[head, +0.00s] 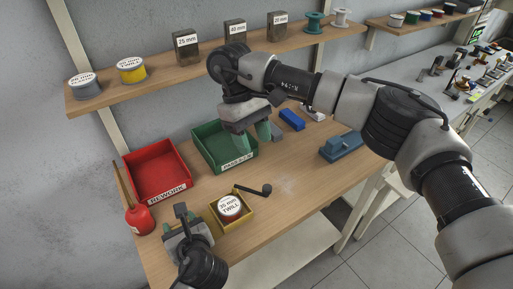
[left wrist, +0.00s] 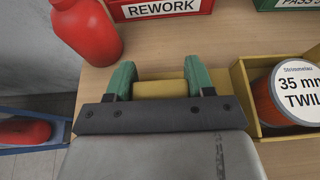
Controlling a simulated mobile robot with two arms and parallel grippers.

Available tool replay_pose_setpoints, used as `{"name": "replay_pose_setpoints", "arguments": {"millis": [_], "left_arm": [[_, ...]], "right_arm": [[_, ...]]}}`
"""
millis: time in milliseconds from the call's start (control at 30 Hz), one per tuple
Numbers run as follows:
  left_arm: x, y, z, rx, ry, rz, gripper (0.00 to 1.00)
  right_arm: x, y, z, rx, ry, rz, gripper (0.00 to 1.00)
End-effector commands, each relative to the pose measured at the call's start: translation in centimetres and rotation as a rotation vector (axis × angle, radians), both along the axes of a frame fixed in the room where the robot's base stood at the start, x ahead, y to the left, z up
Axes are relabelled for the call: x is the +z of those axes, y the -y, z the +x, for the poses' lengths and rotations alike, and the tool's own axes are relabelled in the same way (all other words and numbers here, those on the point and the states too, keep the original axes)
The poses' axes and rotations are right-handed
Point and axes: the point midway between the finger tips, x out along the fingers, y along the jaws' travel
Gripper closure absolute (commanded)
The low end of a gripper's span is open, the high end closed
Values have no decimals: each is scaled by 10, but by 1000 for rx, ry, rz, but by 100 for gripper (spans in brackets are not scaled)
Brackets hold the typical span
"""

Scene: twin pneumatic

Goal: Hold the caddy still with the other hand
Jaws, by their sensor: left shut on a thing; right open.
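The yellow caddy (head: 246,221) stands on the bench and holds a reel labelled 35 mm twill (head: 231,207). In the left wrist view the caddy (left wrist: 242,92) is at the right, with the reel (left wrist: 296,95) in it. My left gripper (head: 190,235) is low at the caddy's left side. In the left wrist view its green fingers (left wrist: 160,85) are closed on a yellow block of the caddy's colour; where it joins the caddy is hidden. My right gripper (head: 251,137) is open above the green bin's front right part, away from the caddy.
A red rework bin (head: 160,170) and a green pass bin (head: 207,143) stand behind the caddy. A red bottle (head: 139,219) is at the left. A black lever (head: 254,190) sticks out behind the caddy. A blue device (head: 342,146) is at the right.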

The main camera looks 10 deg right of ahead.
Motion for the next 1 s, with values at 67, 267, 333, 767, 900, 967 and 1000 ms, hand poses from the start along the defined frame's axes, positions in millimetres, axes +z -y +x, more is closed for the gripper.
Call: {"name": "replay_pose_setpoints", "arguments": {"millis": [67,267,333,767,900,967,1000], "left_arm": [[0,0,0,1,0,0,76],[0,0,0,1,0,0,76],[0,0,0,1,0,0,46],[0,0,0,0,0,0,17],[3,4,-7,-1,0,-2,17],[6,7,-14,-2,-1,-1,17],[8,10,-19,-2,0,-4,17]], "right_arm": [[0,0,0,0,0,0,50],[0,0,0,0,-1,-1,50],[0,0,0,0,-1,-1,50],[0,0,0,0,-1,-1,50],[0,0,0,0,-1,-1,50],[0,0,0,0,-1,0,50],[0,0,0,0,-1,0,50]]}}
